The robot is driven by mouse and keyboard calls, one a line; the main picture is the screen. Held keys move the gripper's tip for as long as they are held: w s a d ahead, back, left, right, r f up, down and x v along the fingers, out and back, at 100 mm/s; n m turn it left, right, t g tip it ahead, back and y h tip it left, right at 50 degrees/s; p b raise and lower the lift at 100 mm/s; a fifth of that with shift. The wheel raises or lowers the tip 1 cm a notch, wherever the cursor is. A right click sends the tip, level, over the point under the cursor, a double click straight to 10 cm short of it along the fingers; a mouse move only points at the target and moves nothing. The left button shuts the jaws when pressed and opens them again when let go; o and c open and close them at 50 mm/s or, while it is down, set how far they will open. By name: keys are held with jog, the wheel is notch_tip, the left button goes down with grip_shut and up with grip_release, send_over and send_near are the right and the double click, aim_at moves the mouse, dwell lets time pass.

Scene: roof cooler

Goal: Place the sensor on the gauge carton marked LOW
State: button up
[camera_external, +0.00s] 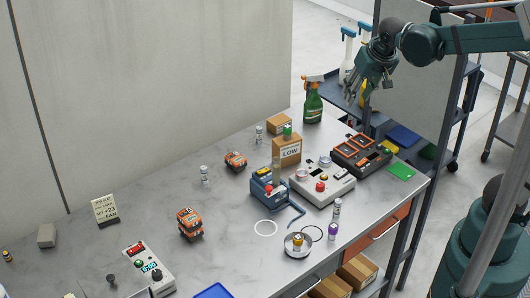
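The gauge carton marked LOW (287,153) is a brown cardboard box with a pale label, standing toward the back of the grey table. My gripper (362,92) hangs in the air at upper right, above and well away from the carton. Its fingers point down and are too small to judge their opening. No held object is clear.
A green spray bottle (313,101) stands behind the carton. A blue device (268,188), a grey box with a red button (322,184) and a dark orange-trimmed unit (360,156) crowd its front and right. A round metal dish (298,245) stands nearer.

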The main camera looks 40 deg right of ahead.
jog(key=s+d+f+n+t, duration=0.1)
jog(key=s+n, duration=0.1)
jog(key=s, duration=0.5)
jog(key=s+d+f+n+t+y, duration=0.1)
jog(key=s+d+n, duration=0.1)
jog(key=s, duration=0.6)
jog(key=shift+d, duration=0.15)
